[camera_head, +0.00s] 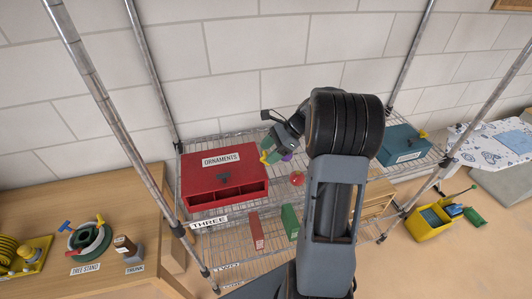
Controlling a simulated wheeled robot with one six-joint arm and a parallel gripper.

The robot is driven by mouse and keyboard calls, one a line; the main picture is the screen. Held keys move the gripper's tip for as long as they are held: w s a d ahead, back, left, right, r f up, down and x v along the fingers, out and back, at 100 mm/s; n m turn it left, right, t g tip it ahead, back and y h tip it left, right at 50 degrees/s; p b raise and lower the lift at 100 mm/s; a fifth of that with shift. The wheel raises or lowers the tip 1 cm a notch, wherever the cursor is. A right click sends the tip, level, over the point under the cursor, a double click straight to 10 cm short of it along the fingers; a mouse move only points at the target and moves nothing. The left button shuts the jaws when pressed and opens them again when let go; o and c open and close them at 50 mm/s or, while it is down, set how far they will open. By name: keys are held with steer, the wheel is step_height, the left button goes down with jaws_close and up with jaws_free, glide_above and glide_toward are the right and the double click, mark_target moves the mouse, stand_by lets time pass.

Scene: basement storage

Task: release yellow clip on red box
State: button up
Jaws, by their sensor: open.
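The red box (225,186), labelled ORNAMENTS, sits on a wire shelf left of centre. It has a dark handle or latch on its top and open compartments along its front. A small yellow piece (264,158), probably the yellow clip, shows at the box's right end. My gripper (272,147) is open just above and beside that yellow piece, at the box's upper right corner. A green piece shows between the gripper and the box. I cannot tell whether the gripper touches the clip, since the gripper partly covers it.
A red ball (297,179) and a purple ball (287,157) are right of the box. A teal box (401,149) with a yellow clip (423,134) stands on the shelf's right. Metal rack posts (156,120) flank the shelf. A wooden table (60,205) stands left; a yellow bin (428,224) is right.

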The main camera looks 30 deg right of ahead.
steer(key=shift+x, duration=0.95)
steer(key=shift+c, duration=0.2)
